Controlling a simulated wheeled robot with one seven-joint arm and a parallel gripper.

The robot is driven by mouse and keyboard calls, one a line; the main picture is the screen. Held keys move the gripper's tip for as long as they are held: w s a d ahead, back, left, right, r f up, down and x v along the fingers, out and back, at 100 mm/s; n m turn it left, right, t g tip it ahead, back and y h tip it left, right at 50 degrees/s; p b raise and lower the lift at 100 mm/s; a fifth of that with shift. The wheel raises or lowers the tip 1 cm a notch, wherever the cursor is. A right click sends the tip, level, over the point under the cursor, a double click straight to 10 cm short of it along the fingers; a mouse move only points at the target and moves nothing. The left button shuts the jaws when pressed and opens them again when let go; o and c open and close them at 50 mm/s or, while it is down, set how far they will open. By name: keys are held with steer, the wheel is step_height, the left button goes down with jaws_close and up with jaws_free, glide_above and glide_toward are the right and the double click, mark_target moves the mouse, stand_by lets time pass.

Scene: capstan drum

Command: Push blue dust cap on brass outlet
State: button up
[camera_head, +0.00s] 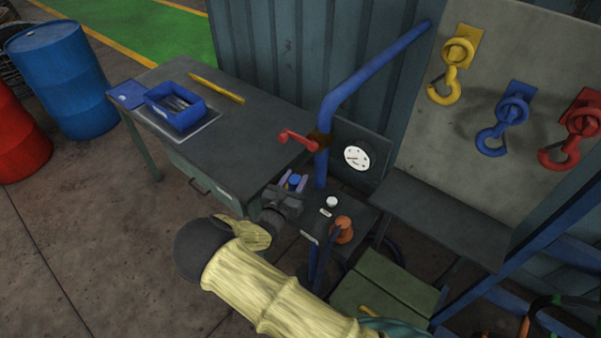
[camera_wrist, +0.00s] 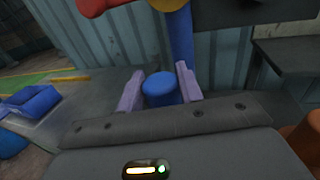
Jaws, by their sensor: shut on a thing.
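My gripper (camera_head: 294,182) has pale purple fingers and is shut on the blue dust cap (camera_head: 295,180), above the gap between the desk and the dark machine stand. In the wrist view the round blue cap (camera_wrist: 159,88) sits upright between the two fingers. A brass-brown fitting (camera_head: 321,139) is on the blue pipe, beside the red lever; it shows at the top edge of the wrist view (camera_wrist: 167,5). It is up and to the right of my gripper, apart from the cap. Its open end is not clear to see.
The red lever (camera_head: 296,139) sticks out left from the blue pipe (camera_head: 365,75). A gauge (camera_head: 356,158), white knob (camera_head: 332,201) and orange knob (camera_head: 343,230) are close on the right. The desk (camera_head: 228,148) holds a blue bin (camera_head: 176,107) and yellow bar (camera_head: 217,88).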

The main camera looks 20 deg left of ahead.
steer(key=shift+w+d, duration=0.15)
steer(key=shift+s, duration=0.25)
steer(key=shift+s+d+r, duration=0.1)
steer(key=shift+s, duration=0.05)
steer(key=shift+w+d+f, duration=0.2)
steer(key=shift+d+f, duration=0.05)
steer(key=shift+f, duration=0.05)
steer(key=shift+s+a+f+b, duration=0.15)
steer(key=shift+s+f+b, duration=0.05)
steer(key=shift+f+b, duration=0.3)
steer(key=shift+w+f, duration=0.15)
steer(key=shift+f, duration=0.15)
steer(key=shift+f+b, duration=1.8)
steer(key=shift+f, duration=0.5)
steer(key=shift+a, duration=0.1)
